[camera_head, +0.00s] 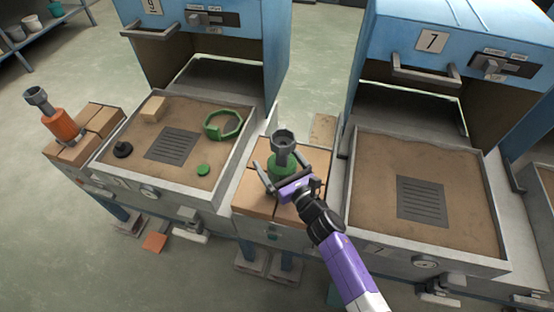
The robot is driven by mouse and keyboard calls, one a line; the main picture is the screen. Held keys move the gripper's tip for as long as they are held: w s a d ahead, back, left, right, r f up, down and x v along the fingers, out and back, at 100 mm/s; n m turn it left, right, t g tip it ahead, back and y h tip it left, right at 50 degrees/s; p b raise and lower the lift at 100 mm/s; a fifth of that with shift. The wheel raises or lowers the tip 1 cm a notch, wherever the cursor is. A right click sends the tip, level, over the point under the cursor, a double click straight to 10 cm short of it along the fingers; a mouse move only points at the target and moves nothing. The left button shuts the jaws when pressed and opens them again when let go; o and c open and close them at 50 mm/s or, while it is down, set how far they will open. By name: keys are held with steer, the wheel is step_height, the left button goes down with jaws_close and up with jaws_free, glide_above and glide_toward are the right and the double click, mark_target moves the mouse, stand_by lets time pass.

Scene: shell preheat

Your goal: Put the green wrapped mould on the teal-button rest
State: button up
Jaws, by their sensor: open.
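The green wrapped mould (280,167) stands upright on the tan brick top of the middle rest (254,204), between the two sand trays. It has a grey cup-shaped top (283,139). A small teal button (272,237) shows on the front of this rest. My gripper (288,166) is open at the mould, with one finger on its left and one on its right. Whether the fingers touch it I cannot tell. The gripper's purple body hides part of the mould's lower front and some of the bricks.
An orange wrapped mould (63,124) stands on the left brick rest (75,152). The left sand tray (172,205) holds a green ring (239,126), a tan block, a black knob and a green disc. The right sand tray (430,258) has only a grate. Blue furnaces stand behind.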

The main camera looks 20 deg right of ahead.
steer(key=shift+r, duration=0.2)
steer(key=s+d, duration=0.2)
steer(key=s, duration=1)
steer(key=shift+a, duration=0.1)
steer(key=s+a+r+m+h, duration=0.1)
steer(key=s+r+m, duration=0.1)
steer(key=s+m, duration=0.7)
steer(key=s+a+r+m+h, duration=0.1)
steer(key=s+r+m, duration=0.1)
steer(key=s+m, duration=0.7)
steer(key=s+r+m+g, duration=0.1)
steer(key=s+r+m, duration=0.4)
steer(key=m, duration=0.5)
steer(key=s+d+r+m+g, duration=0.1)
steer(key=s+r+m+g, duration=0.1)
steer(key=s+r+m, duration=0.3)
steer(key=s+m, duration=0.4)
steer(key=shift+s+d+r+m+h, duration=0.2)
steer(key=shift+d+r+m+h, duration=0.1)
steer(key=shift+r+m+h, duration=0.1)
